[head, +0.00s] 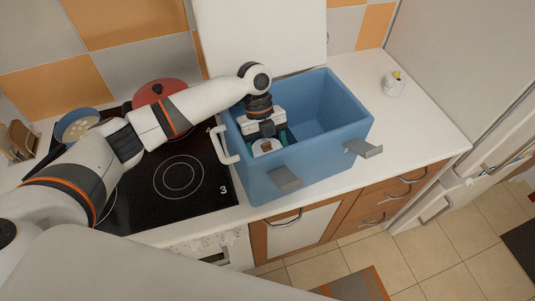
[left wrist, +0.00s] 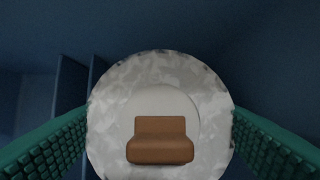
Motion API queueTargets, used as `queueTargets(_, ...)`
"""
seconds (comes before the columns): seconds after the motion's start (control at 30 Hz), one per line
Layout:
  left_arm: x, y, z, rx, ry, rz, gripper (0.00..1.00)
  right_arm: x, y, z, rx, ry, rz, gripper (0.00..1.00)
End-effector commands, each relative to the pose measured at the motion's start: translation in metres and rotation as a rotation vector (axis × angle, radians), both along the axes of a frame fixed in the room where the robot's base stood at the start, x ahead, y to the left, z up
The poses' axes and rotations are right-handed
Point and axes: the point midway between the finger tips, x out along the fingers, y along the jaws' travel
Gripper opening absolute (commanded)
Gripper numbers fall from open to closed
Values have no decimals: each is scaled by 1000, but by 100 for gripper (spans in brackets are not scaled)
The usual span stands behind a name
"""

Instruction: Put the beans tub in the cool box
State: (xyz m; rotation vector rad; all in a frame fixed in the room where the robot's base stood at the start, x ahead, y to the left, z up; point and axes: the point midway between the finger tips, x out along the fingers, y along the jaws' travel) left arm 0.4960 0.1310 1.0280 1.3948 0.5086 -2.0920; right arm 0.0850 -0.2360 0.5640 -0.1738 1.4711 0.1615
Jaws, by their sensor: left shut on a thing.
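The blue cool box (head: 310,167) stands open on the white counter, its white lid raised behind it. My left gripper (head: 267,146) reaches down inside the left part of the box. It is shut on the beans tub (head: 266,148), a round pale tub with a brown mark on top. In the left wrist view the tub (left wrist: 160,95) sits between the two green finger pads (left wrist: 160,140), with dark blue box walls around it. I cannot tell whether the tub touches the box floor. My right gripper is not in view.
The black cooktop (head: 180,178) lies left of the box, with a red pot (head: 160,92) and a blue pan (head: 76,124) on it. A small white pot (head: 394,84) stands on the counter at right. The right part of the box looks empty.

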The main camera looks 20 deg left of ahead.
Motion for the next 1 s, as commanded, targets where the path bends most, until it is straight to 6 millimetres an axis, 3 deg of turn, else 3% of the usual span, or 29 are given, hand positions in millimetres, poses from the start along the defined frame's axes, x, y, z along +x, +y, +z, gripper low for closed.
queueTargets(0.33, 0, 0, -38, 0, 0, -1, 44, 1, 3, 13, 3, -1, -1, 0)
queueTargets(0.73, 0, 0, -46, 0, -1, -1, 44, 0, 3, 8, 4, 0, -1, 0)
queueTargets(0.77, 0, 0, -46, 0, -1, -1, 74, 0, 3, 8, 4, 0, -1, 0)
queueTargets(0.8, 0, 0, -45, 0, -1, -1, 81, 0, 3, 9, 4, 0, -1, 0)
queueTargets(1.0, 0, 0, -45, 0, -1, -1, 82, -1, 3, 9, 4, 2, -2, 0)
